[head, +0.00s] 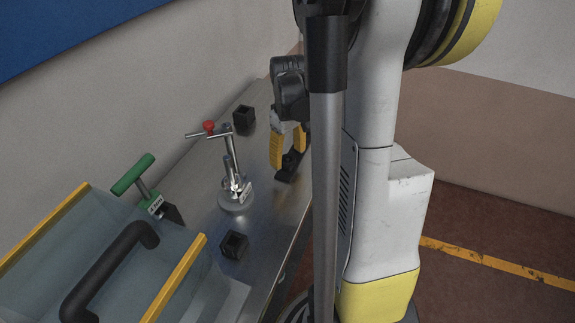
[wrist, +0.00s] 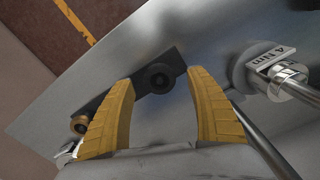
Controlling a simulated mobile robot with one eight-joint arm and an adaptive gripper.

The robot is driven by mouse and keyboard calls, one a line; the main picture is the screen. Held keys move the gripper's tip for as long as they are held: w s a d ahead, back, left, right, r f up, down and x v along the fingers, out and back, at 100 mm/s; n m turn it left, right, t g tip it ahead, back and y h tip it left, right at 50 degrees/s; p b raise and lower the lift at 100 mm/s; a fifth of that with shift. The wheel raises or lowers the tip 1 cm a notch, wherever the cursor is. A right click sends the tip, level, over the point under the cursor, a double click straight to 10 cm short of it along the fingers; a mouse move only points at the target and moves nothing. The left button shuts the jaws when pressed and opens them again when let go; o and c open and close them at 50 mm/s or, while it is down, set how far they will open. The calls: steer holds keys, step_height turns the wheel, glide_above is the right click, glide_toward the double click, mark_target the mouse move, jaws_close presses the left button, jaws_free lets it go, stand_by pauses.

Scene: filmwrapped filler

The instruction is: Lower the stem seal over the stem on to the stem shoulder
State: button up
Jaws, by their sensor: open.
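My gripper (head: 287,152) is open, its two yellow fingers pointing down over a dark holder (head: 288,174) on the metal bench. In the wrist view my gripper (wrist: 161,82) has its fingertips on either side of a black ring (wrist: 158,78), apparently the stem seal, with clear gaps to it. The ring lies on the dark bar-shaped holder (wrist: 118,98). The upright metal stem (head: 230,165) stands on a round base (head: 236,201) to the left of my gripper. Its shoulder is hard to make out. A tag reading 4 Nm (wrist: 274,60) shows at the right in the wrist view.
A brass-coloured ring (wrist: 79,124) sits at the holder's other end. A red-knobbed bar (head: 208,128) crosses above the stem.

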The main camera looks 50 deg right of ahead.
step_height(320, 180, down, 2)
steer(key=shift+r, duration=0.1)
steer(key=shift+c, duration=0.2)
steer(key=c, duration=1)
steer(key=shift+o, duration=0.2)
